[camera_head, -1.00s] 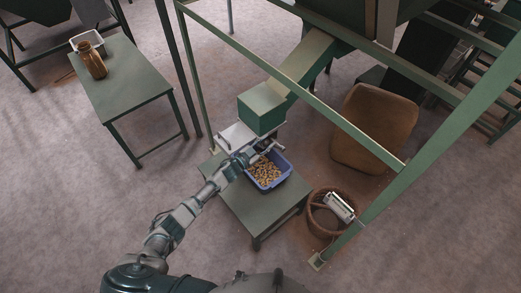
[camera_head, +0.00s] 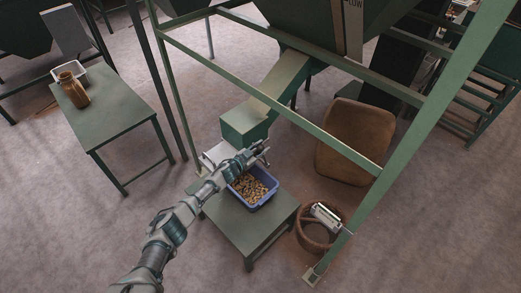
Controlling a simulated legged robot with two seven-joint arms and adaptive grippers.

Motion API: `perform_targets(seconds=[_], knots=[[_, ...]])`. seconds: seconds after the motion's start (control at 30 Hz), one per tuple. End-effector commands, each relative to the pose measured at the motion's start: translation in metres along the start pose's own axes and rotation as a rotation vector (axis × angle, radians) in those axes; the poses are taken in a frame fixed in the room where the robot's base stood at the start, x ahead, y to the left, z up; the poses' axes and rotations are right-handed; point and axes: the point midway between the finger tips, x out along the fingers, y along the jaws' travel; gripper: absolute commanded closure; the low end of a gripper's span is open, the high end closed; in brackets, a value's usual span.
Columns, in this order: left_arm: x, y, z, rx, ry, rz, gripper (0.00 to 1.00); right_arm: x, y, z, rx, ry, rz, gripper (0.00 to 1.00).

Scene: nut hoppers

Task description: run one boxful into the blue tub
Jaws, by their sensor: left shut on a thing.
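The blue tub (camera_head: 265,201) stands on a low green table (camera_head: 243,230) and holds a layer of brown nuts (camera_head: 250,187). A green box (camera_head: 240,127) sits at the lower end of the sloping chute (camera_head: 281,84), above and behind the tub. A pale metal plate (camera_head: 213,154) shows below the box, at its left. My left gripper (camera_head: 262,149) is over the tub's far edge, just below the box's front. It is shut on what looks like the plate's handle, mostly hidden by the fingers. My right gripper is out of view.
A green post and rail frame (camera_head: 420,140) surrounds the chute. A round brown basket (camera_head: 309,238) with a white object (camera_head: 325,217) stands right of the table. A brown panel (camera_head: 350,140) is behind. A side table (camera_head: 115,110) holds a jar (camera_head: 74,92) and white tray (camera_head: 87,74).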

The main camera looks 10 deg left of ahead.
Motion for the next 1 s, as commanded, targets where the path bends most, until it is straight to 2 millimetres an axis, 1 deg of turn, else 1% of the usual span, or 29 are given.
perform_targets(seconds=[0.2, 0.23, 0.27, 0.3, 0.33, 0.6, 0.73, 0.87, 0.97, 1.0], knots=[[0.0, -0.003, -0.002, -0.001, 0.002, -0.004, 1.0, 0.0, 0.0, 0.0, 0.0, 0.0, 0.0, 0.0], [0.0, -0.003, -0.001, -0.001, 0.002, -0.004, 0.65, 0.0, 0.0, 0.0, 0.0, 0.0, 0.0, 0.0], [-0.001, -0.003, -0.001, -0.001, 0.002, -0.004, 0.57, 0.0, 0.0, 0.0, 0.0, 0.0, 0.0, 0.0], [-0.001, -0.003, -0.001, 0.0, 0.001, -0.004, 0.47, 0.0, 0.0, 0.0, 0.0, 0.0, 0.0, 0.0], [-0.001, -0.003, -0.001, 0.0, 0.001, -0.004, 0.41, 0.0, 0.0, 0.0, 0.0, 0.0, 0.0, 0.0], [-0.001, -0.002, 0.001, 0.0, -0.001, -0.003, 0.41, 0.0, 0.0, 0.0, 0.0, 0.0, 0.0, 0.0], [-0.005, -0.002, 0.002, 0.0, -0.002, -0.003, 0.41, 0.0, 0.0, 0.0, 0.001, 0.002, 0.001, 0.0], [-0.019, -0.003, 0.002, 0.001, -0.002, -0.003, 0.41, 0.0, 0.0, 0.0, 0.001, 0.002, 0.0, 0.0], [-0.036, -0.002, 0.002, 0.001, -0.003, -0.002, 0.41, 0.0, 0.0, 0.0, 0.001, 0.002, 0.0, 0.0], [-0.045, -0.002, 0.003, 0.0, -0.002, -0.002, 0.41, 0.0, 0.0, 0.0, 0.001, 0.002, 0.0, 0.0]])
